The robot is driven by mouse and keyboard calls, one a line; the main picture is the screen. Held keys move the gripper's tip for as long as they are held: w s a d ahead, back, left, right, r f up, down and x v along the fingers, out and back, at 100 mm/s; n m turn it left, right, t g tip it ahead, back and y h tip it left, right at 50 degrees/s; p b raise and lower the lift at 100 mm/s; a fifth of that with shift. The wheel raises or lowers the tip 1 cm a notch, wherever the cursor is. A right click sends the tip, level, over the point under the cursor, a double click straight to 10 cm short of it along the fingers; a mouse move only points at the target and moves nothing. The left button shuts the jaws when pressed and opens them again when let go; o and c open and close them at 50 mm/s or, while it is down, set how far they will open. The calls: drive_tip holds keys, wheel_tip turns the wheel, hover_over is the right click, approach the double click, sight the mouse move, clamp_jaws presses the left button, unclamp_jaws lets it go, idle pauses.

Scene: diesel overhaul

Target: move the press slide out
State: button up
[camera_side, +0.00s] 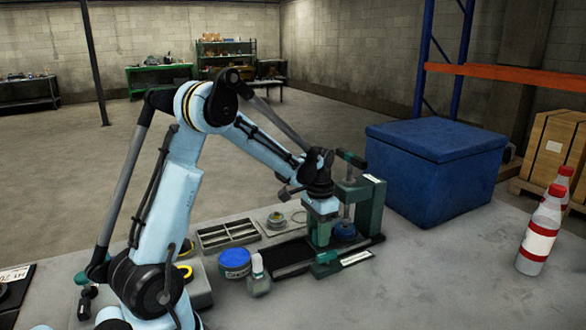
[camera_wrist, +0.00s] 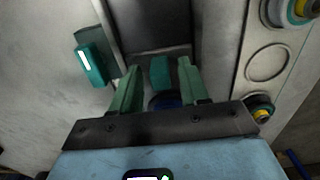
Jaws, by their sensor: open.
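The small press has a green frame (camera_side: 372,205) and stands right of my gripper, with a blue round piece (camera_side: 345,231) low inside it. The press slide appears as a dark flat track (camera_side: 285,262) running left from the press; it also shows as a dark strip (camera_wrist: 155,38) in the wrist view. My gripper (camera_side: 321,240) points down over the slide beside the press. In the wrist view its green fingers (camera_wrist: 159,68) are apart, with a small green block (camera_wrist: 160,73) between them. Contact with the block cannot be told. A blue round part (camera_wrist: 165,102) is partly hidden behind the gripper.
A green block with a white label (camera_side: 341,262) sits in front of the slide. A blue tin (camera_side: 235,262), a small bottle (camera_side: 258,278) and a slotted tray (camera_side: 228,235) stand left. A large blue box (camera_side: 430,175) is behind right; red-capped bottles (camera_side: 540,235) stand far right.

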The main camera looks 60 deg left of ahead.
clamp_jaws()
drive_tip(key=shift+s, duration=2.25)
drive_tip(key=shift+s, duration=2.25)
drive_tip(key=shift+s, duration=1.8)
unclamp_jaws()
drive_tip(key=shift+r, duration=2.75)
